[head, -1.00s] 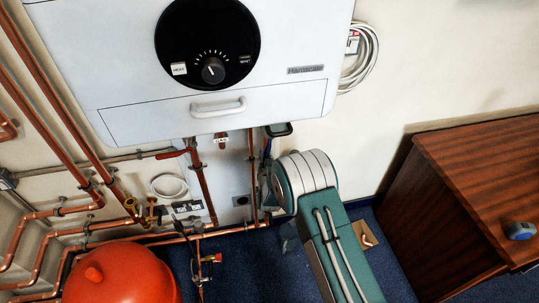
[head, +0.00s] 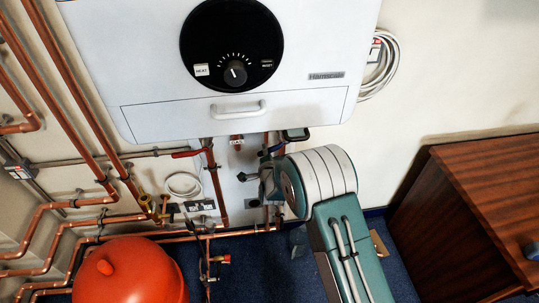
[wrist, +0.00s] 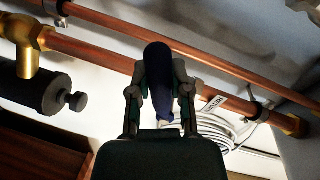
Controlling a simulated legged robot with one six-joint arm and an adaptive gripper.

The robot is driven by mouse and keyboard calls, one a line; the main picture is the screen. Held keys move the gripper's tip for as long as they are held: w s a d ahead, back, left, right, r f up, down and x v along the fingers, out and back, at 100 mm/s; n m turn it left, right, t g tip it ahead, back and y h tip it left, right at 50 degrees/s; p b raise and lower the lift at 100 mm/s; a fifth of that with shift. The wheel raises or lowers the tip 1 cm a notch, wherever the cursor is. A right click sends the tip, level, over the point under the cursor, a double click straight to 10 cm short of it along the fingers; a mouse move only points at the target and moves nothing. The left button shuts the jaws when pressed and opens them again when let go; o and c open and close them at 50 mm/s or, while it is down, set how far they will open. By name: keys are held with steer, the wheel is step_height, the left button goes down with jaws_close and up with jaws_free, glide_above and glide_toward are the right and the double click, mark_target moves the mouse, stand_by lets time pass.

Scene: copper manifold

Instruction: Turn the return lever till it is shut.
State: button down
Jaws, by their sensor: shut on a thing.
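The return lever (wrist: 157,60) has a dark blue grip and stands upright in the middle of the wrist view. My gripper (wrist: 160,92) is shut on it, one finger on each side. In the head view a small blue part of the lever (head: 277,147) shows under the boiler, slanted. There my wrist and arm hide most of the gripper and the lever's pivot.
The white boiler (head: 330,92) is close above my arm. A red lever (head: 190,153) is on pipework to the left, with a red vessel (head: 130,275) below. A wooden cabinet (head: 450,240) stands at right. Coiled white cable (wrist: 215,130) shows behind the gripper.

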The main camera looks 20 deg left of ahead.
step_height(320, 180, up, 2)
steer(key=m, duration=0.2)
steer(key=shift+a+m, duration=0.1)
steer(key=shift+m, duration=0.2)
steer(key=shift+r+m+g+y, duration=0.3)
steer(key=shift+r+m+y, duration=0.2)
steer(key=shift+m, duration=0.1)
steer(key=shift+w+r, duration=0.1)
steer(key=c, duration=0.5)
jaws_free()
steer(key=shift+c, duration=0.2)
steer(key=shift+s, duration=0.4)
steer(key=v, duration=1.1)
steer(key=shift+d, duration=0.3)
